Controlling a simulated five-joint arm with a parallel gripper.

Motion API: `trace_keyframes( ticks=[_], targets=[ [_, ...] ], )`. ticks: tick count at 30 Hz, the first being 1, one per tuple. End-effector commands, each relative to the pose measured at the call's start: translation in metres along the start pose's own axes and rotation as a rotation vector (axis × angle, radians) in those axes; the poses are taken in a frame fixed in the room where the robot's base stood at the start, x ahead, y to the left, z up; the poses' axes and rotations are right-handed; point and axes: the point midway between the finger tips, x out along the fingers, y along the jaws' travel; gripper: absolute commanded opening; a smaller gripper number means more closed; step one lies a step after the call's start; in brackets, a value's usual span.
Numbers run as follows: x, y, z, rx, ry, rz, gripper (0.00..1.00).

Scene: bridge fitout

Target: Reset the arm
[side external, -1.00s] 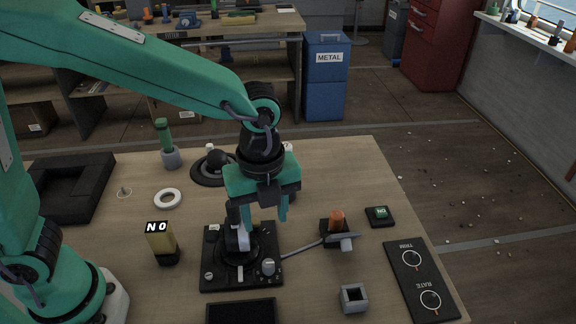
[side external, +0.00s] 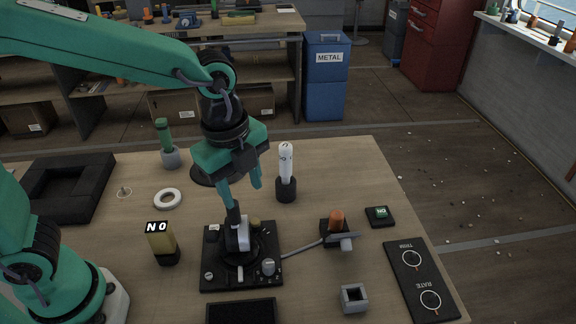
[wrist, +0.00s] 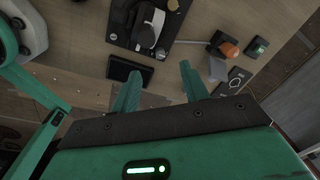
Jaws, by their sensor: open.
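My gripper (side external: 242,192) is open, with nothing between its fingers. It is tilted in the air above and behind the black lever console (side external: 212,276). In the side view the lower finger is close to the top of the console's dark lever (side external: 233,214); I cannot tell whether they touch. In the wrist view my gripper (wrist: 157,75) shows two spread green fingers. The console (wrist: 124,30) is beyond them at the top, with table between.
A white cylinder in a dark holder (side external: 286,190) stands right of my gripper. A green-handled tool (side external: 164,138), a white ring (side external: 168,198), a yellow NO block (side external: 161,241), an orange-knobbed lever unit (side external: 336,222) and a grey square socket (side external: 354,298) stand around. The table's right rear is clear.

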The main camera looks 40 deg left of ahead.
Motion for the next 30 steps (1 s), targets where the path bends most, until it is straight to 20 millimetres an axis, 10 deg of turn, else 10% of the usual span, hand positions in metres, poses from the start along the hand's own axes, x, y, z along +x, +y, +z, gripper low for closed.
trace_keyframes(
  ticks=[18, 30],
  targets=[
    [-0.055, 0.062, 0.115, -1.155, 0.136, -0.266, 0.45],
    [-0.061, 0.099, 0.147, -1.657, 0.255, -0.379, 0.45]
  ],
)
